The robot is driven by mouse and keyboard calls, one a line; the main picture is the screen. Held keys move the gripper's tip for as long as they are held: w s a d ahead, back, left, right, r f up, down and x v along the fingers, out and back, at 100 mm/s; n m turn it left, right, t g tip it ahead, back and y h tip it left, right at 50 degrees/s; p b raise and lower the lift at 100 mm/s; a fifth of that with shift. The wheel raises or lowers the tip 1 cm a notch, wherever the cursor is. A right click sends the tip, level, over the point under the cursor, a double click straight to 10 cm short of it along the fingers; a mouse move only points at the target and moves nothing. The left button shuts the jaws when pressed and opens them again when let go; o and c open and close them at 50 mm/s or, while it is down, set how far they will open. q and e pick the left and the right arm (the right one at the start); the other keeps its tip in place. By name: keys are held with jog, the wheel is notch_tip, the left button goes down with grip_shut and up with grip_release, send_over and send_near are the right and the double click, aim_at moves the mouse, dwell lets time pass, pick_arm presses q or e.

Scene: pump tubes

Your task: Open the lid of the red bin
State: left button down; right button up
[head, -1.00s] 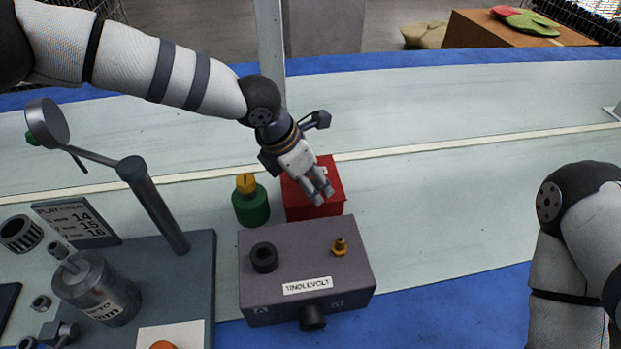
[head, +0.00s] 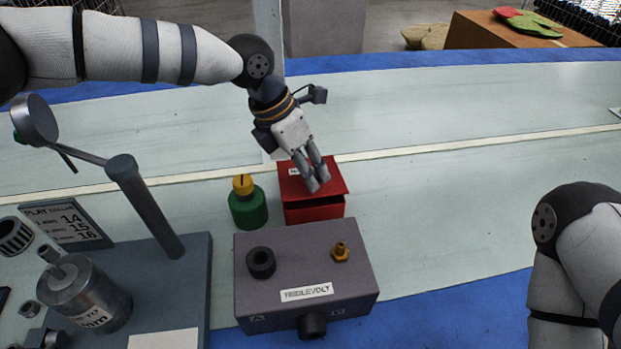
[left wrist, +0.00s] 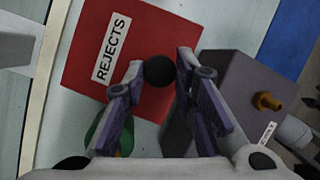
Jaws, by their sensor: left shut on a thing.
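The red bin (head: 312,214) stands behind the grey box. Its red lid (head: 331,172) is tilted up a little, with a dark gap under its front edge. In the left wrist view the lid (left wrist: 160,32) carries a white "REJECTS" label (left wrist: 111,48) and a round black knob (left wrist: 159,71). My left gripper (head: 318,183) is over the lid, and in the wrist view its fingers (left wrist: 160,76) are shut on the knob from both sides. The fingers hide the knob in the head view. My right gripper is out of view; only part of that arm shows.
A green bottle with a yellow cap (head: 249,207) stands close left of the bin. The grey box (head: 300,262), with a black ring and brass fitting on top, is just in front. A stand with an angled arm (head: 145,205) is at left. The table right of the bin is clear.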

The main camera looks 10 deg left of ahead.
pick_arm(q)
jog(key=w+g+b, duration=0.1)
jog(key=w+r+g+h+b, duration=0.1)
jog(key=b, duration=0.1)
jog(key=shift+a+r+n+g, duration=0.25)
jog(key=shift+r+n+g, duration=0.05)
jog(key=shift+g, duration=0.1)
jog(key=shift+w+a+r+g+h+b, duration=0.15)
jog(key=shift+w+r+g+b, duration=0.25)
jog(key=shift+b, duration=0.35)
jog(key=shift+w+a+r+g+h+b, duration=0.15)
jog(key=shift+w+r+g+b, duration=0.2)
jog(key=shift+b, duration=0.35)
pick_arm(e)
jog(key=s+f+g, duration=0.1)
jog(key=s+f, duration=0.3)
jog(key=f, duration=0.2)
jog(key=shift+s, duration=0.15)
pick_arm(q)
jog(key=shift+r, duration=0.1)
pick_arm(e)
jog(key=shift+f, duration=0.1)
pick_arm(q)
jog(key=shift+r, duration=0.1)
